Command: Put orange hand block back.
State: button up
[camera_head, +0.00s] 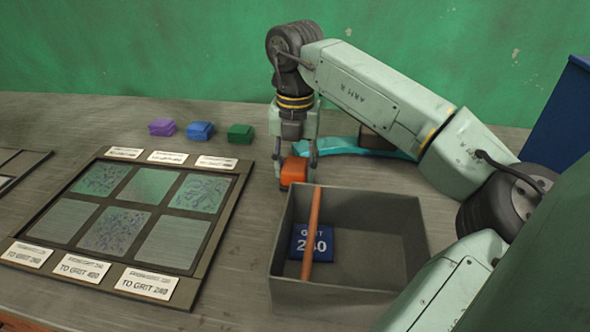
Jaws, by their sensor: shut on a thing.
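The orange hand block (293,172) is held between the fingers of my gripper (299,163). It is just behind the back left corner of the grey bin (283,284), to the right of the sample panel. My gripper points down and is shut on the block, with a finger at each side. I cannot tell whether the block touches the bench. Purple (162,127), blue (200,131) and green (240,133) blocks stand in a row on the bench to the left.
The bin holds a blue "GRIT 240" plate (297,241); an orange-brown strip (314,221) runs front to back. A framed panel (236,207) with several labelled squares lies left. A turquoise cloth (338,146) and dark object (375,140) lie behind my arm.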

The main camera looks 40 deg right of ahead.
aim_at(295, 164)
jog(key=o, duration=0.7)
jog(key=shift+f, duration=0.15)
jog(key=shift+c, duration=0.2)
jog(key=o, duration=0.5)
jog(key=shift+c, duration=0.2)
jog(key=shift+r, duration=0.2)
notch_tip(295, 164, up, 12)
jog(key=p, duration=0.7)
jog(key=shift+p, duration=0.35)
jog(key=shift+s, duration=0.1)
